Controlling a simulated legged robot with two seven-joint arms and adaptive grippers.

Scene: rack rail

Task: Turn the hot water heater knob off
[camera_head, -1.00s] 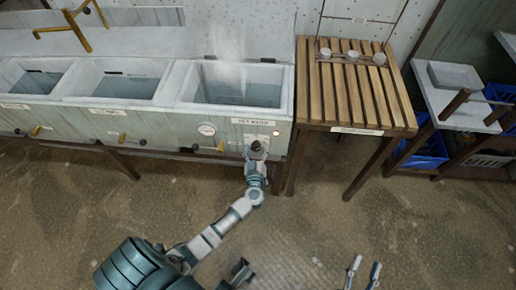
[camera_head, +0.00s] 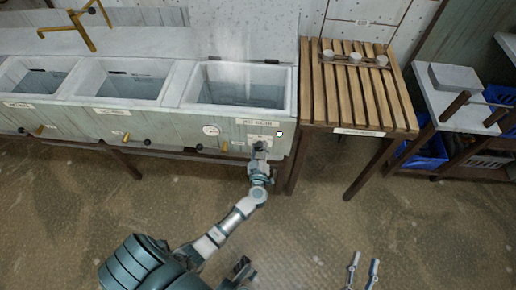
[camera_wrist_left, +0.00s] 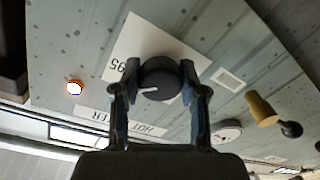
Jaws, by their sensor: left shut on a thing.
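The dark round heater knob (camera_wrist_left: 160,78) sits on a white plate (camera_wrist_left: 135,45) on the front of the hot water basin (camera_head: 242,120). In the left wrist view its white pointer mark points left and slightly down. My left gripper (camera_wrist_left: 160,82) has one finger on each side of the knob and is shut on it. In the head view my left gripper (camera_head: 260,147) covers most of the knob. A small round lamp (camera_wrist_left: 74,87) beside the plate glows white with an orange rim. My right gripper (camera_head: 364,272) is open and empty, low in the head view, over the floor.
A round gauge (camera_head: 211,130) and a tap with a yellowish handle (camera_wrist_left: 260,108) are near the knob. A slatted wooden table (camera_head: 340,100) stands right of the basin. A grey-topped side table (camera_head: 440,95) stands further right. The floor in front is clear.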

